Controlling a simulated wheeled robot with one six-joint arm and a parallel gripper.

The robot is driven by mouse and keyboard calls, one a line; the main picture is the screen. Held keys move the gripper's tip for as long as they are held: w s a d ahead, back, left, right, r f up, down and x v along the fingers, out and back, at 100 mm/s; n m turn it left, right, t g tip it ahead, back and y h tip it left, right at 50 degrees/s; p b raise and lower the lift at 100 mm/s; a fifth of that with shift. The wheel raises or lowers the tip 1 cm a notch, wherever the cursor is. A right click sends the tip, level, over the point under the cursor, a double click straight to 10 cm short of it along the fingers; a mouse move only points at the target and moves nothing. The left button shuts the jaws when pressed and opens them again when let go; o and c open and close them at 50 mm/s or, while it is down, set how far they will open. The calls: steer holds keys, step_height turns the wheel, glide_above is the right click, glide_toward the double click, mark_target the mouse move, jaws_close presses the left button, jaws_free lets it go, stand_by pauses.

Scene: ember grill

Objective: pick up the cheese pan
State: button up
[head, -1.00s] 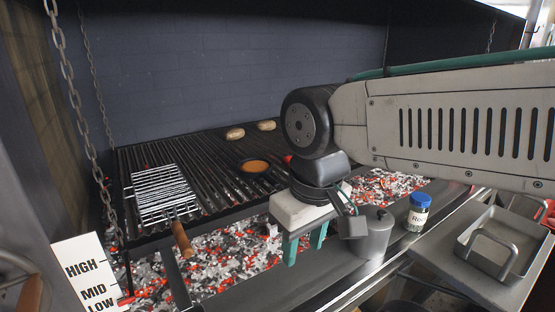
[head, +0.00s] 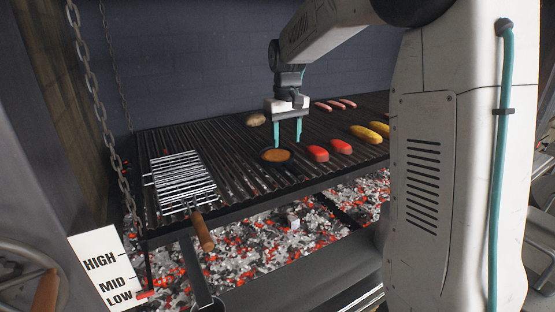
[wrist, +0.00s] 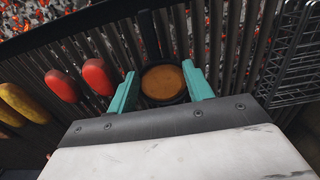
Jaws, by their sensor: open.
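The cheese pan (head: 276,155) is a small round dark pan with an orange-brown filling, lying on the grill grate. In the wrist view the pan (wrist: 163,82) shows between my fingertips, its dark handle pointing up the picture toward the embers. My gripper (head: 288,147) has two teal fingers spread apart, pointing down just above the pan's far side. In the wrist view my gripper (wrist: 163,92) is open and empty, with one finger on each side of the pan. I cannot tell whether the fingers touch the pan.
Red peppers (head: 318,153) lie close right of the pan, with yellow corn (head: 366,133) beyond. A wire grill basket (head: 182,183) with a wooden handle lies at left. A bun (head: 256,119) and sausages (head: 336,103) lie farther back. Embers (head: 270,230) glow below the grate.

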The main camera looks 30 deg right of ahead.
mark_target(286, 163)
steer(key=f, duration=0.5)
steer(key=w+d+f, duration=0.1)
steer(key=f, duration=0.2)
steer(key=shift+w+f, duration=0.1)
steer(key=shift+f, duration=0.15)
jaws_close()
